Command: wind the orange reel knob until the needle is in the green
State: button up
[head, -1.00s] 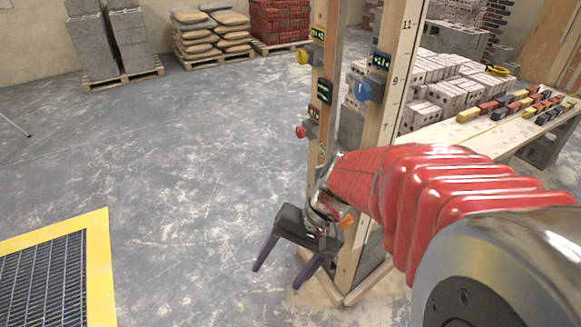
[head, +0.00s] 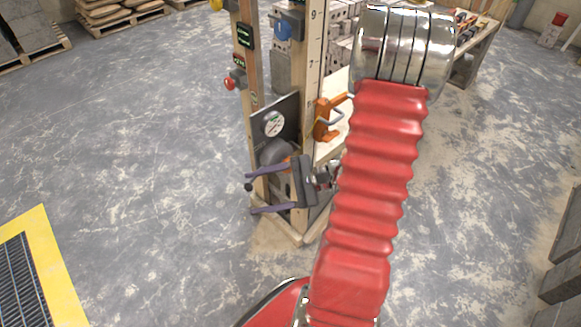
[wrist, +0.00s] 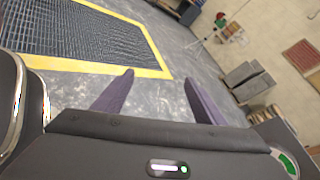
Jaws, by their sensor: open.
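A round white gauge (head: 273,124) sits on a dark panel (head: 262,112) on the post frame. Part of a dial with a green arc (wrist: 286,163) shows at the lower right of the wrist view; I cannot read its needle. Below the gauge is a grey rounded part (head: 275,152) with a bit of orange (head: 288,161) beside it, mostly hidden by my gripper. I cannot tell whether this is the reel knob. My gripper (head: 250,189) is open, its purple fingers pointing left, low before the posts. A small black ball (head: 248,187) appears between the fingertips; its depth is unclear.
An orange clamp-like part (head: 328,118) with a metal handle is on the right post. A red button (head: 230,83) and a blue knob (head: 284,28) sit higher up. A yellow-edged floor grate (head: 45,262) lies left; the floor between is clear.

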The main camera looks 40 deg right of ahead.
jog(key=s+d+f+m+t+h, duration=0.2)
jog(key=d+f+m+t+h, duration=0.2)
jog(key=d, duration=0.5)
jog(key=s+d+f+m+t+h, duration=0.3)
jog(key=d+f+m+t+h, duration=0.1)
jog(key=d+f+m+h, duration=0.3)
jog(key=d+m, duration=0.2)
jog(key=shift+s+d+f+m+t, duration=0.25)
jog(key=shift+s+f+m+t, duration=0.05)
jog(key=shift+s+f+m, duration=0.1)
jog(key=shift+w+r, duration=0.1)
jog(key=shift+w, duration=0.05)
jog(key=w, duration=1.3)
jog(key=shift+w+a, duration=0.25)
jog(key=shift+w, duration=0.05)
jog(key=shift+c, duration=0.2)
jog(key=c, duration=1)
jog(key=shift+m, duration=0.4)
